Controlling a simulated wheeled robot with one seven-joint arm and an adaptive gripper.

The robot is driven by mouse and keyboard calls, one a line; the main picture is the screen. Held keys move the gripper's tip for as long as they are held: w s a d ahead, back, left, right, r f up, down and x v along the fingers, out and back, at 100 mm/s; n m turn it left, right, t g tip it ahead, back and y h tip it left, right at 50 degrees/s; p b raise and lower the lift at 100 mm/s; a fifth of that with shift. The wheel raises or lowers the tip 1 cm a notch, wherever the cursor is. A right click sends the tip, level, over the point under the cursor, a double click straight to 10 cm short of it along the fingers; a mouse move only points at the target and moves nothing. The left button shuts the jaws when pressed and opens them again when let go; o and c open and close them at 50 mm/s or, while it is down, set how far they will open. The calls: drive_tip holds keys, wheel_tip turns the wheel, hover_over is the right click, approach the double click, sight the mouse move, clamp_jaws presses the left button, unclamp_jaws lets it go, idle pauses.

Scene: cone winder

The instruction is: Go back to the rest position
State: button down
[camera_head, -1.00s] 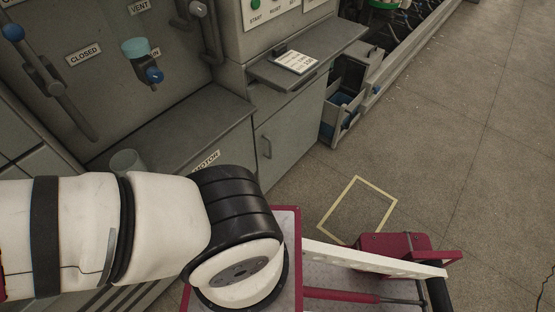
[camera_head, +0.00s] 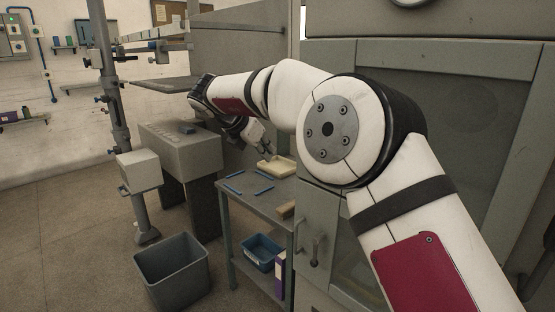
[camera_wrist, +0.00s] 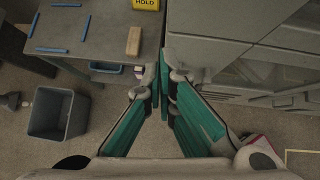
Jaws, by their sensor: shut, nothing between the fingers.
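My gripper (camera_wrist: 165,78) is shut and empty in the wrist view, its green-padded fingers meeting at the tips. In the head view my gripper (camera_head: 266,150) shows small at the end of my white arm, by the small grey table (camera_head: 250,205). In the wrist view the fingers point down between the table (camera_wrist: 85,25) and the grey cabinets (camera_wrist: 215,45), with floor beneath. How high they are above things is hard to tell.
A cream tray (camera_head: 278,167), blue strips (camera_head: 234,189) and a tan block (camera_head: 286,211) lie on the table. A blue basket (camera_head: 261,252) sits on its lower shelf. A grey bin (camera_head: 172,272) stands on the floor. A large grey machine (camera_head: 460,100) fills the right.

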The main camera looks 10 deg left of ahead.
drive_tip(key=w+d+r+n+t+y, duration=0.15)
drive_tip(key=r+n+t, duration=0.3)
drive_tip(key=r, duration=0.65)
drive_tip(key=w+d+r+n+t+y, duration=0.1)
drive_tip(key=d+r+n+t, duration=0.3)
drive_tip(key=r, duration=0.6)
drive_tip(key=s+d+r+n+y, duration=0.2)
drive_tip(key=s+r+n+y, duration=0.6)
drive_tip(key=n, duration=0.8)
drive_tip(key=s+d+f+n+g+h, duration=0.2)
drive_tip(key=s+d+f+n+g, duration=0.2)
drive_tip(key=s, duration=0.9)
drive_tip(key=s+d+f+n+g+h, duration=0.2)
drive_tip(key=s+d+f+n, duration=0.6)
drive_tip(key=s+d+f, duration=0.4)
drive_tip(key=s+d+f+n+g+h, duration=0.2)
drive_tip(key=s+d+f+n+g, duration=0.3)
drive_tip(key=s+f, duration=0.9)
drive_tip(key=d+f+n, duration=0.1)
drive_tip(key=d, duration=0.2)
drive_tip(key=shift+s+d+g, duration=0.15)
drive_tip(key=shift+s+g, duration=0.2)
drive_tip(key=shift+s, duration=0.05)
